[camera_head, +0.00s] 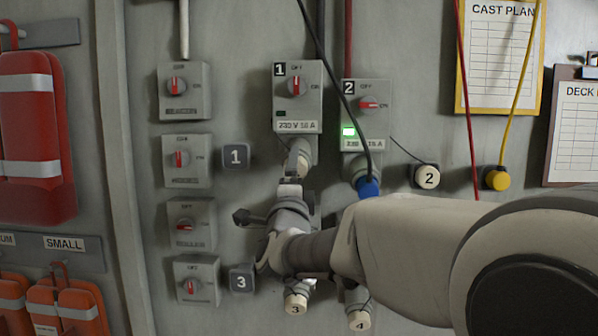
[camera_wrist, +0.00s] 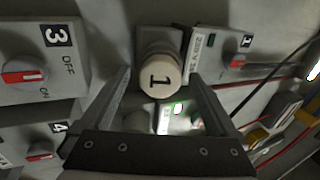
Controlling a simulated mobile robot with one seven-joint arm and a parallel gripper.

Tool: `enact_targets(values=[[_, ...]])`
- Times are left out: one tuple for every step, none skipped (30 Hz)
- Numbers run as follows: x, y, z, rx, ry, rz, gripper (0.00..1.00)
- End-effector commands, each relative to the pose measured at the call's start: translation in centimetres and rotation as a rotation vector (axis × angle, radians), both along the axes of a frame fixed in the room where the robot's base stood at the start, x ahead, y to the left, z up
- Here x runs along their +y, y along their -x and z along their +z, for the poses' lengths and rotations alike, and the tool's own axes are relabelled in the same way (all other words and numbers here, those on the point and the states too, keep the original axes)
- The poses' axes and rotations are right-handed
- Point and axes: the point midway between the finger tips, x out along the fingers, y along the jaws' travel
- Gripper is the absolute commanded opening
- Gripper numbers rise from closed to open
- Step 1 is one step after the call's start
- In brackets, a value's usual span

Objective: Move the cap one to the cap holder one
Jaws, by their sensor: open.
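Cap one, a round cream cap marked 1 (camera_wrist: 159,77), sits on the outlet below switch box 1 (camera_head: 297,95). In the wrist view it lies between the tips of my gripper's two fingers, with contact not clear. My gripper (camera_head: 291,182) is open and holds nothing; in the head view it is just under that outlet and hides most of the cap. Cap holder one, a dark square plate marked 1 (camera_head: 236,157), is on the wall left of the gripper, with no cap on it.
Switch box 2 (camera_head: 366,110) has a green light and a blue plug (camera_head: 367,187) below. Cap 2 (camera_head: 427,177) sits on a wall holder at right. Cap 3 (camera_head: 295,303) and cap 4 (camera_head: 359,319) are below my arm. Holder 3 (camera_head: 241,280) is bare. Cables hang nearby.

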Motion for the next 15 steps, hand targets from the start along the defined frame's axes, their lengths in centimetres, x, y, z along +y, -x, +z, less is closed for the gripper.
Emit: enact_targets(values=[[-0.01, 0.01, 0.02, -0.001, 0.000, 0.000, 0.95], [-0.01, 0.00, 0.04, 0.000, 0.000, 0.000, 0.95], [-0.01, 0.00, 0.05, 0.000, 0.000, 0.000, 0.95], [-0.01, 0.00, 0.06, 0.000, 0.000, 0.000, 0.95], [-0.01, 0.00, 0.06, 0.000, 0.000, 0.000, 0.95], [-0.01, 0.00, 0.06, 0.000, 0.000, 0.000, 0.95], [-0.01, 0.00, 0.05, 0.000, 0.000, 0.000, 0.93], [-0.01, 0.00, 0.05, 0.000, 0.000, 0.000, 0.88], [-0.01, 0.01, 0.05, 0.000, 0.000, 0.000, 0.81], [-0.01, 0.01, 0.05, 0.000, 0.000, 0.000, 0.75], [-0.01, 0.01, 0.05, 0.000, 0.000, 0.000, 0.70], [-0.01, 0.00, 0.04, 0.000, 0.000, 0.000, 0.63], [-0.01, 0.00, 0.04, 0.000, 0.000, 0.000, 0.57], [-0.01, 0.00, 0.04, 0.000, 0.000, 0.000, 0.52], [-0.01, 0.00, 0.04, 0.000, 0.000, 0.000, 0.45]])
